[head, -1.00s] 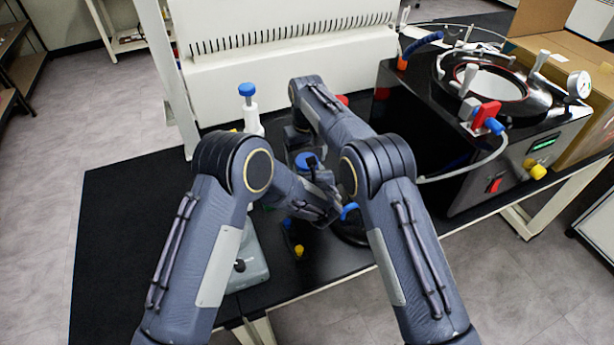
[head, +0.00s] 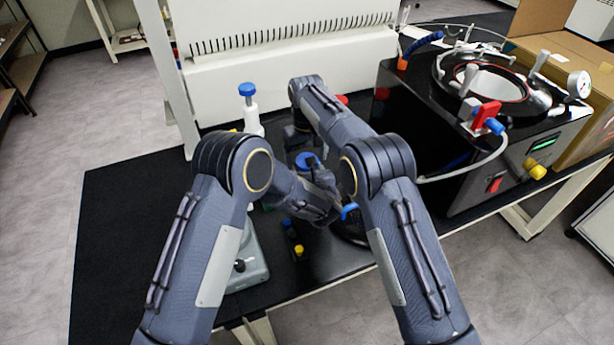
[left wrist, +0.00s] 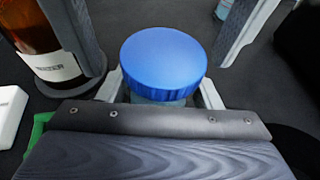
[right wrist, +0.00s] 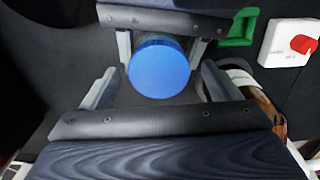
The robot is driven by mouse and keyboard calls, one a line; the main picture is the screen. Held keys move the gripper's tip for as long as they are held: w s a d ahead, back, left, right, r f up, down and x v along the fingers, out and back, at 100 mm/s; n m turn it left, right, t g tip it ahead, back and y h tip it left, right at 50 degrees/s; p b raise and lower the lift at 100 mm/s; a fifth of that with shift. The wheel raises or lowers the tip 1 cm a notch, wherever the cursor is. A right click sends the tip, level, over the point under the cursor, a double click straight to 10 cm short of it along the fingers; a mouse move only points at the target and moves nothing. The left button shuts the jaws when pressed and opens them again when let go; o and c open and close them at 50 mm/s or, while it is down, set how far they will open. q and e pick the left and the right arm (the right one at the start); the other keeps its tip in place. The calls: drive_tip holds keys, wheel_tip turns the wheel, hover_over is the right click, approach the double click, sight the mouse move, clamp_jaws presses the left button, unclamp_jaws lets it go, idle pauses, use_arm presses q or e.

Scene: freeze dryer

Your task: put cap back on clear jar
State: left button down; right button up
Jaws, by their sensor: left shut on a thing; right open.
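The clear jar (left wrist: 160,99) stands upright between the fingers of my left gripper, with the blue cap (left wrist: 164,60) on top of it. Whether the cap is fully seated I cannot tell. The cap also shows in the head view (head: 306,161) and the right wrist view (right wrist: 159,68). My left gripper (left wrist: 160,92) is shut on the jar below the cap. My right gripper (right wrist: 160,88) is open, its fingers apart on either side of the cap with gaps between. Most of the jar's body is hidden by the cap and the left gripper.
A brown bottle (left wrist: 40,40) with a white label stands close by. A white device with a red knob (right wrist: 290,45) and a green object (right wrist: 238,28) are near. Small yellow-capped (head: 299,250) and blue-capped vials lie near the front edge. The freeze dryer (head: 480,170) stands right.

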drive_tip(key=shift+r, duration=0.15)
wheel_tip(320, 180, up, 12)
idle(0.5)
use_arm(q)
drive_tip(key=shift+c, duration=1.8)
unclamp_jaws()
drive_tip(key=shift+s, duration=0.1)
use_arm(e)
drive_tip(key=shift+f, duration=0.2)
use_arm(q)
drive_tip(key=b+v, duration=0.1)
drive_tip(key=v, duration=0.6)
drive_tip(key=shift+s+d+r+b, duration=0.1)
drive_tip(key=shift+s+r+b, duration=0.05)
drive_tip(key=shift+s+b, duration=0.2)
drive_tip(key=shift+w, duration=0.1)
use_arm(e)
drive_tip(key=shift+f, duration=0.85)
